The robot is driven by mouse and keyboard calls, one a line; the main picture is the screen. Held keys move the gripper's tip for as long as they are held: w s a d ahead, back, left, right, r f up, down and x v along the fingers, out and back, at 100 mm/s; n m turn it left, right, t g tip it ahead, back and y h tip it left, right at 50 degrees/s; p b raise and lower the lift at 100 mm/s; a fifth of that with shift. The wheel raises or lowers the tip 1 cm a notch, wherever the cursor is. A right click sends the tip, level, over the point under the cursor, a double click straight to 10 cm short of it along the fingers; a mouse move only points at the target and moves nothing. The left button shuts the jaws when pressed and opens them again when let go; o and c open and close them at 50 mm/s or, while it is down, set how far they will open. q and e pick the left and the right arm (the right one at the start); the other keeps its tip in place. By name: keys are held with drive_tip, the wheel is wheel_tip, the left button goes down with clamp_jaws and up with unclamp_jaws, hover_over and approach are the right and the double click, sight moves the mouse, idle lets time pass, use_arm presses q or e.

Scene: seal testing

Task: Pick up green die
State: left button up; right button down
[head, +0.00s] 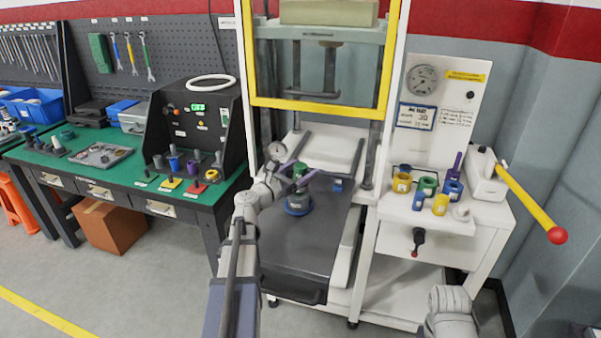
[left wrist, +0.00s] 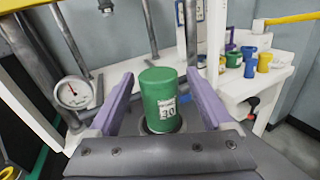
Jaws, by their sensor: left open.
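In the left wrist view the green die (left wrist: 162,100) stands between the purple fingers and carries a white label. My left gripper (head: 304,167) is open, with one finger on each side of the die; it also shows in the left wrist view (left wrist: 160,85). A gap seems to remain between the die and the fingers. My right gripper is out of view; only part of my right arm shows at the bottom right.
The yellow-framed press guard (head: 318,104) rises behind the die. A white side table (head: 420,218) at right holds several coloured rings and cylinders, including another green one (head: 427,185). A yellow lever (head: 530,202) sticks out at far right. A green-topped bench (head: 108,170) stands left.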

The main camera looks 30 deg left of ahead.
use_arm(q)
drive_tip(key=w, duration=0.2)
drive_tip(key=shift+w+d, duration=0.15)
drive_tip(key=shift+w, duration=0.15)
drive_tip(key=shift+c, duration=0.2)
clamp_jaws()
idle(0.4)
